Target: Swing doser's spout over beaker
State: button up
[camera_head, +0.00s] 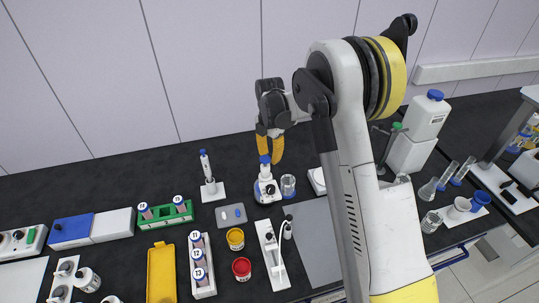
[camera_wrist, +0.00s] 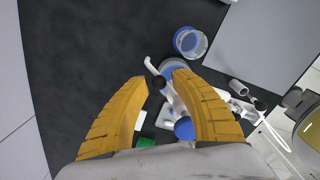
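The doser (camera_head: 266,189) is a white bottle-top device with a blue cap, standing on the dark bench in the middle. The beaker (camera_head: 288,187) is clear glass with a blue tint and stands just right of it. In the wrist view the beaker (camera_wrist: 190,42) lies beyond the doser's blue cap (camera_wrist: 184,128). A white spout (camera_wrist: 150,64) appears to stick out left of the beaker, apart from its mouth. My gripper (camera_head: 269,150) is above the doser with its yellow fingers apart. In the wrist view my gripper (camera_wrist: 172,92) is open over the doser; fingers hide part of it.
A pipette on a stand (camera_head: 208,178) is left of the doser. A grey tray with small items (camera_head: 230,215), yellow (camera_head: 235,239) and red (camera_head: 241,268) jars and a white device (camera_head: 271,256) are in front. A grey mat (camera_head: 313,240) lies front right.

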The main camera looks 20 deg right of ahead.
jog(key=shift+s+d, duration=0.15)
jog(key=shift+s, duration=0.05)
jog(key=shift+s+d+b, duration=0.3)
jog(key=shift+s+d, duration=0.4)
jog(key=shift+d, duration=0.1)
jog(key=shift+s+d, duration=0.25)
jog(key=shift+s, duration=0.2)
jog(key=shift+s+d, duration=0.2)
jog(key=shift+s, duration=0.25)
jog(key=shift+s+d+b, duration=0.2)
jog(key=shift+s+b, duration=0.35)
jog(key=shift+s, duration=0.3)
dwell(0.5)
jog(key=shift+w+a, duration=0.15)
jog(key=shift+w, duration=0.1)
